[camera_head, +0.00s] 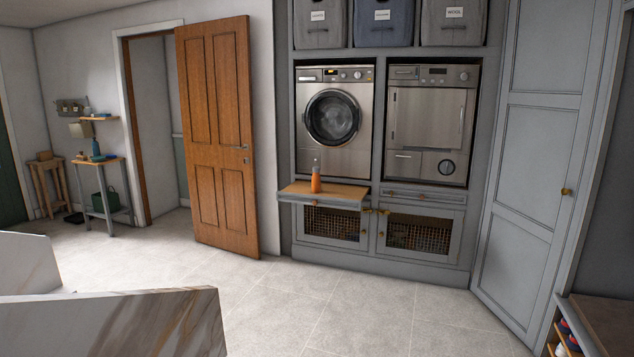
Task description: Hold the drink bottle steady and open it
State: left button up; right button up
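An orange bottle (316,184) with a grey top stands upright on a pull-out wooden shelf (345,193) below the washing machine. It is the likeliest drink bottle, and its top looks in place, though it is small in view. A teal bottle (96,148) stands farther off on a small side table at the left. Neither of my grippers shows, and nothing is seen touching the orange bottle.
Marble-patterned panels (110,322) stand in the near left. The tiled floor (350,315) is clear up to the cabinets. A wooden door (217,135) stands open. A low bench with items under it (605,325) is at the near right.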

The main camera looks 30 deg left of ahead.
aim_at(316, 177)
jog(key=i+u, duration=0.1)
jog(key=i, duration=0.55)
jog(key=i+l+u, duration=0.1)
jog(key=i, duration=0.55)
jog(key=i+l+u, duration=0.1)
jog(key=i, duration=0.55)
jog(key=i+u, duration=0.5)
jog(key=i, duration=0.25)
jog(key=i+l+u, duration=0.15)
jog(key=i+u, duration=0.35)
jog(key=i, duration=0.3)
jog(key=i+j+z, duration=0.1)
jog(key=i, duration=0.45)
jog(key=i+j, duration=0.3)
jog(key=i, duration=0.25)
jog(key=l+z, duration=0.05)
